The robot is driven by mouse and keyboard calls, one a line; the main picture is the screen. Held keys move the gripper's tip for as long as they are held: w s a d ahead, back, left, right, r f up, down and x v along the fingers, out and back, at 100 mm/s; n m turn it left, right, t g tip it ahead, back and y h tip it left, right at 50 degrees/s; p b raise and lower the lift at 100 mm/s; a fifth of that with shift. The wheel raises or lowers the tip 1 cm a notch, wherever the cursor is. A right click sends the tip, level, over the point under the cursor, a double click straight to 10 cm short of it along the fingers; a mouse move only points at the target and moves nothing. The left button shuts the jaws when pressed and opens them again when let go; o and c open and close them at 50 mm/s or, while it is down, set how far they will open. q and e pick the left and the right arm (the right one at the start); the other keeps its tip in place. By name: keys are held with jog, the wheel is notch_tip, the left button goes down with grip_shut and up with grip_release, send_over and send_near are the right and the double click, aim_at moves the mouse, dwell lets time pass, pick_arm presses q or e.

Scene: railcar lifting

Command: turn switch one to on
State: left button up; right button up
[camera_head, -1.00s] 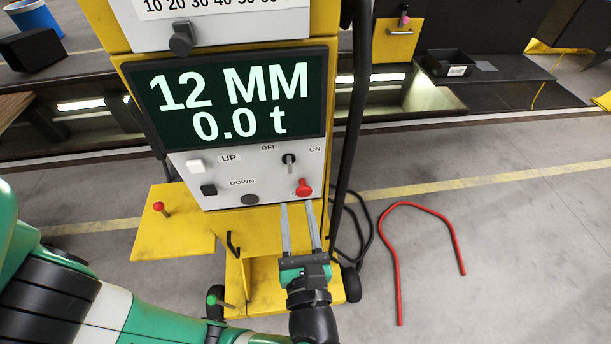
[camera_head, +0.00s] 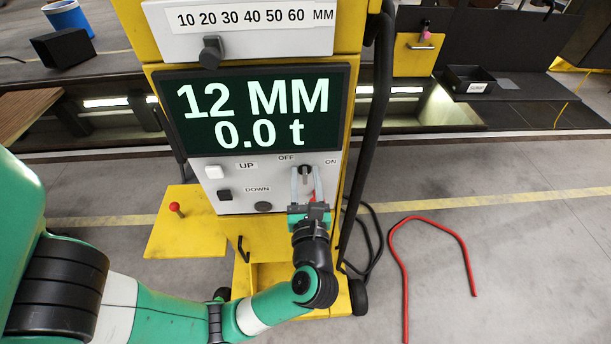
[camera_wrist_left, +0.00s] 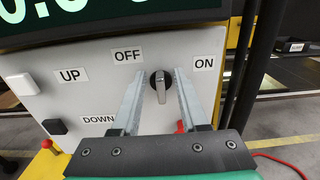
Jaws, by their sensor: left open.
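The rotary switch is a black round base with a grey lever (camera_wrist_left: 161,88), on the light panel (camera_wrist_left: 90,100) between the OFF and ON labels. In the left wrist view its lever hangs roughly straight down. My left gripper (camera_wrist_left: 158,76) is open, with one finger on each side of the lever; I cannot tell whether either finger touches it. In the head view the switch (camera_head: 306,169) shows between the fingertips of my left gripper (camera_head: 306,174). My right gripper is in neither view.
A red knob (camera_wrist_left: 181,127) below the switch is mostly hidden by my gripper. White UP (camera_head: 214,172) and black DOWN (camera_head: 224,195) buttons sit to the left. The display (camera_head: 255,107) above reads 12 MM and 0.0 t. A black hose (camera_head: 370,130) runs along the right side.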

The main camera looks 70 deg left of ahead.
pick_arm(q)
grip_shut()
dwell(0.3)
jog(key=m+p, duration=0.6)
jog(key=shift+w+d+r+p, duration=0.15)
jog(key=shift+w+r+p, duration=0.05)
jog(key=shift+w+p, duration=0.15)
jog(key=m+p, duration=0.2)
jog(key=m, duration=0.1)
jog(key=shift+w+f+m+p, duration=0.2)
jog(key=shift+m+p, duration=0.1)
jog(key=shift+p, duration=0.05)
jog(key=shift+f+m+p, duration=0.25)
jog(key=shift+m+p, duration=0.6)
jog(key=shift+m, duration=0.35)
jog(key=shift+w+f, duration=0.1)
grip_release()
